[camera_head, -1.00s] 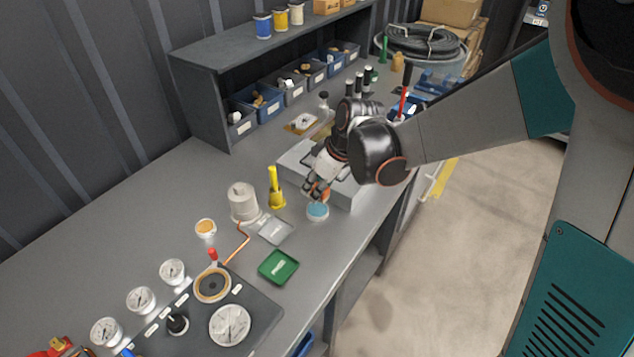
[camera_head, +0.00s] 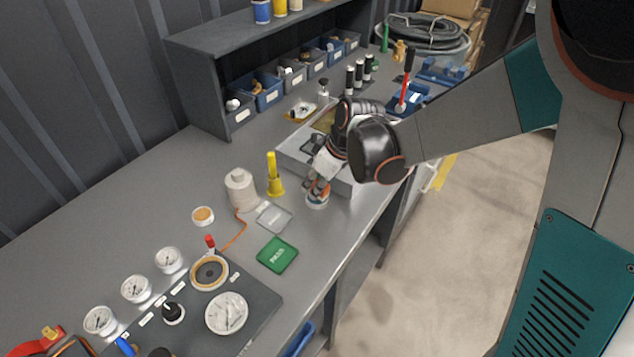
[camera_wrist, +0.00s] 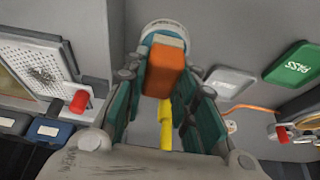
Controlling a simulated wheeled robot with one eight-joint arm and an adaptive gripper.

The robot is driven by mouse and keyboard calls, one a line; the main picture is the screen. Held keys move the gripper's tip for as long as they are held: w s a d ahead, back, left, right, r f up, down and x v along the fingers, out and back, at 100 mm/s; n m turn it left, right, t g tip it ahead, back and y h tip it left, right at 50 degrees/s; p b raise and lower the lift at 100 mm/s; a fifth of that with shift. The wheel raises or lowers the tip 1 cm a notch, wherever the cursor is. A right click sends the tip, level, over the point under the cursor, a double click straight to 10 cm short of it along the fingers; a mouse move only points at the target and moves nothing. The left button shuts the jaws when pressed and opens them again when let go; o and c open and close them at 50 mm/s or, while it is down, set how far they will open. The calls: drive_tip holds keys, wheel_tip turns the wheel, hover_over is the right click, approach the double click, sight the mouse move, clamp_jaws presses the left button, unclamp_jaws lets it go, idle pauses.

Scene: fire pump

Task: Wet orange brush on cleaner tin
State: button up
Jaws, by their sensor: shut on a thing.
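The orange brush (camera_wrist: 166,74) is a blocky orange piece held between the teal-padded fingers of my gripper (camera_wrist: 167,80). The cleaner tin (camera_head: 316,202) is a small round white tin near the bench's front edge. Its rim (camera_wrist: 162,30) shows behind the brush in the wrist view. The brush is over the tin and hides most of its blue top; I cannot tell for sure whether they touch.
A grey box (camera_head: 298,158) stands just behind my gripper. Gauges line the front left.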

drive_tip(key=shift+f+b, duration=0.5)
drive_tip(key=shift+f, duration=0.05)
idle(1.5)
drive_tip(key=shift+r+p, duration=2.6)
drive_tip(key=shift+r, duration=0.95)
